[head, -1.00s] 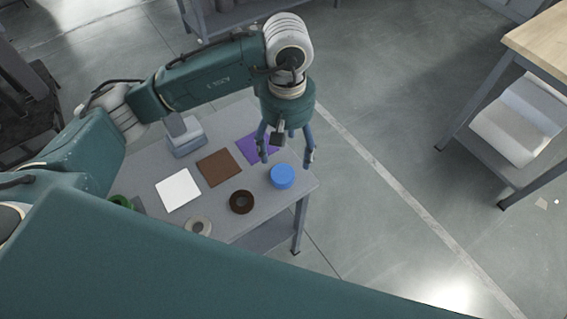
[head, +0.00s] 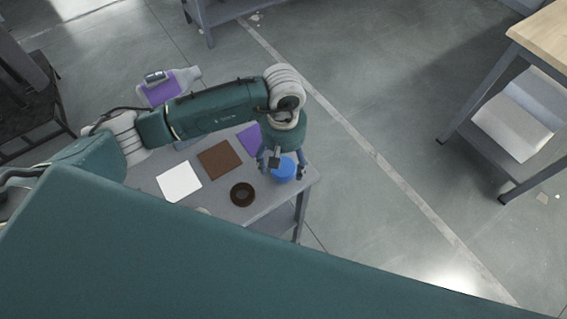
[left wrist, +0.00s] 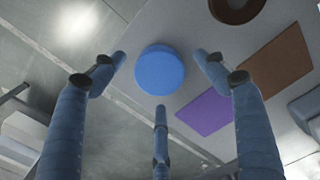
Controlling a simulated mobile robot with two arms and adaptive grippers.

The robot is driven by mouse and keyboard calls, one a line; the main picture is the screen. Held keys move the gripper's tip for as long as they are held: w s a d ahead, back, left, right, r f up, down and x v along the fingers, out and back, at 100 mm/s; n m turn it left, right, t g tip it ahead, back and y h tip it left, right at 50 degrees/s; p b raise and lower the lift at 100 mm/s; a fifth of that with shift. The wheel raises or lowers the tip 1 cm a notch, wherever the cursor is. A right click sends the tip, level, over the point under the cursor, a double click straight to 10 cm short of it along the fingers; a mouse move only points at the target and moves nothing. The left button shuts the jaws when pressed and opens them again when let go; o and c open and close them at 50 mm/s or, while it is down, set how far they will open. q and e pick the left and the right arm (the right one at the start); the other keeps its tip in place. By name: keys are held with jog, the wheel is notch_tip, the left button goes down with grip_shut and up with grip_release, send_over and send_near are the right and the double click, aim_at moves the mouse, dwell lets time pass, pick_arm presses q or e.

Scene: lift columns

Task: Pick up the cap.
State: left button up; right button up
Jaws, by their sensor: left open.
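The cap is a blue round disc (head: 284,170) lying on the grey table near its right end. In the left wrist view, the cap (left wrist: 159,70) shows whole between the finger tips. My left gripper (head: 283,166) is open just above the cap, its fingers spread around it. In the left wrist view, the three fingers of the left gripper (left wrist: 160,62) stand apart from the cap, and nothing is held. My right gripper is not in view.
The grey table (head: 225,203) also bears a brown ring (head: 242,194), a white square (head: 179,181), a brown square (head: 219,159) and a purple square (head: 250,139). A wood-topped table (head: 545,42) stands at right. Open floor lies between.

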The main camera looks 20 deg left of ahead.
pick_arm(q)
jog(key=shift+f, duration=0.85)
jog(key=c, duration=1.3)
